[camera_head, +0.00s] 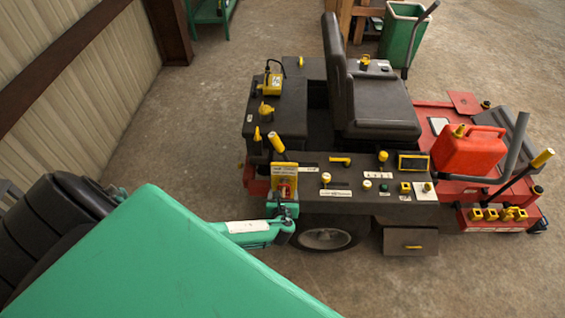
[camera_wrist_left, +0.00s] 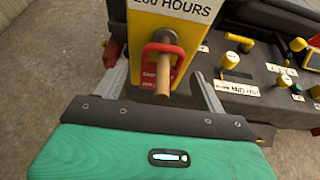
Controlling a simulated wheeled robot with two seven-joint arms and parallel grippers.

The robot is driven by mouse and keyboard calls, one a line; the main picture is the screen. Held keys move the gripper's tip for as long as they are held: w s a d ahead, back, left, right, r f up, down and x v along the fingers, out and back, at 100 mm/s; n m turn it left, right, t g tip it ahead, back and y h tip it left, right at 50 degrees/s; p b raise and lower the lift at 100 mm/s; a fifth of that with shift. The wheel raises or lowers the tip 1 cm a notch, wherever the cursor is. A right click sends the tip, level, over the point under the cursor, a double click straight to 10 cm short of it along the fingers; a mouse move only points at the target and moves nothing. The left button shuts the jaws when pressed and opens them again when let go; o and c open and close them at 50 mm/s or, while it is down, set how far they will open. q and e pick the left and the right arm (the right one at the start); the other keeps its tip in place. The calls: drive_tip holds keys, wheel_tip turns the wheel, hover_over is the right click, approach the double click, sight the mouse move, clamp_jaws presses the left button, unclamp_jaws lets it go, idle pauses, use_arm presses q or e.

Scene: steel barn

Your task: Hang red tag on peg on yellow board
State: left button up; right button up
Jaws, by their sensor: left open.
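The yellow board (camera_head: 275,172) stands upright at the near left corner of the mower; it also shows in the left wrist view (camera_wrist_left: 142,22), with "200 HOURS" on a white label. A wooden peg (camera_wrist_left: 163,76) sticks out of it towards my camera. The red tag (camera_wrist_left: 150,68) is on the peg, its loop around the shaft, its lettered body hanging flat near the board. In the head view the tag (camera_head: 284,188) is small and partly hidden. My left gripper (camera_wrist_left: 158,72) is open, its fingers apart on either side of the tag and peg, touching neither visibly.
The mower's dark console (camera_head: 345,200) with knobs and labels lies right of the board. A black seat (camera_head: 375,105) and red fuel can (camera_head: 468,152) are further right. A wheel (camera_head: 326,238) sits below my gripper. Concrete floor (camera_head: 190,140) is clear to the left.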

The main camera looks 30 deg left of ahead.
use_arm(q)
drive_tip(key=b+v, duration=0.1)
drive_tip(key=v, duration=1)
drive_tip(key=shift+s+r+b, duration=0.25)
drive_tip(key=shift+b, duration=0.05)
drive_tip(key=shift+d, duration=0.15)
drive_tip(key=s+a+f+n+g+h+b, duration=0.15)
drive_tip(key=s+f+n, duration=0.3)
drive_tip(key=f, duration=0.45)
drive_tip(key=s+f+n+g+h, duration=0.1)
drive_tip(key=s+f+n+g, duration=0.25)
drive_tip(key=s+f, duration=0.4)
drive_tip(key=s+a+f+n+g+h, duration=0.15)
drive_tip(key=s+f+n, duration=0.25)
drive_tip(key=f, duration=0.6)
drive_tip(key=s+d+f+n+g+h, duration=0.1)
drive_tip(key=s+d+f+n, duration=0.1)
drive_tip(key=s+n, duration=0.3)
drive_tip(key=s+d+f+n+g+h+b, duration=0.1)
drive_tip(key=s+f+n, duration=0.4)
drive_tip(key=s, duration=0.6)
drive_tip(key=s+d+f+n+g+h, duration=0.1)
drive_tip(key=s+d+f+n, duration=0.2)
drive_tip(key=s, duration=0.5)
drive_tip(key=shift+f+n+g, duration=0.35)
drive_tip(key=shift+f+n, duration=0.35)
drive_tip(key=shift+n, duration=0.4)
drive_tip(key=shift+w+d, duration=0.1)
